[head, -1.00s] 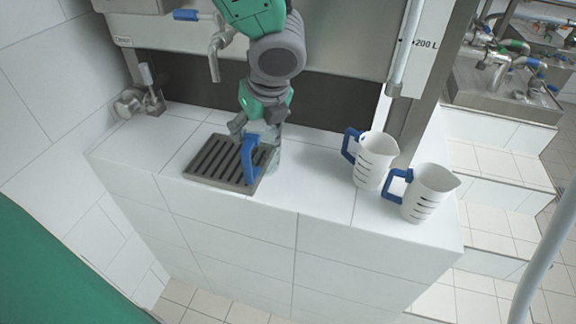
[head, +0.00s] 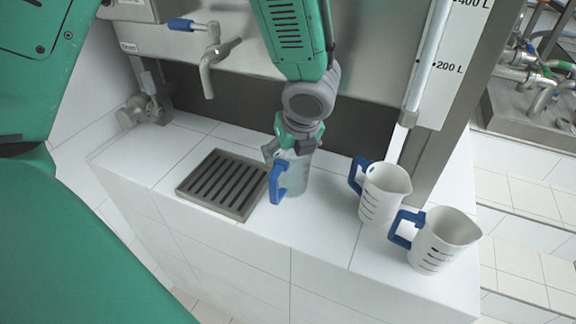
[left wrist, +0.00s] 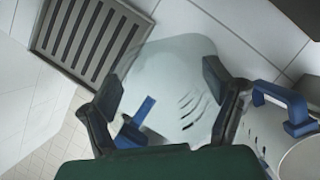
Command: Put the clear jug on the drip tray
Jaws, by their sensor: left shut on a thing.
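The clear jug (head: 294,176) has a blue handle and is upright just right of the drip tray. My left gripper (head: 291,150) is shut on it near its top, coming from above and behind. The left wrist view shows the jug (left wrist: 172,85) between the two fingers of the gripper (left wrist: 165,105). The drip tray (head: 240,212) is a dark slatted grate on the white tiled ledge, with nothing on it. It also shows in the left wrist view (left wrist: 137,22). I cannot tell whether the jug's base touches the ledge. My right gripper is not in view.
Two white jugs with blue handles stand to the right, one nearer the wall (head: 382,192) and one at the ledge's front right (head: 443,239). A metal tap (head: 208,72) hangs above the tray. A valve (head: 140,108) sits at the back left.

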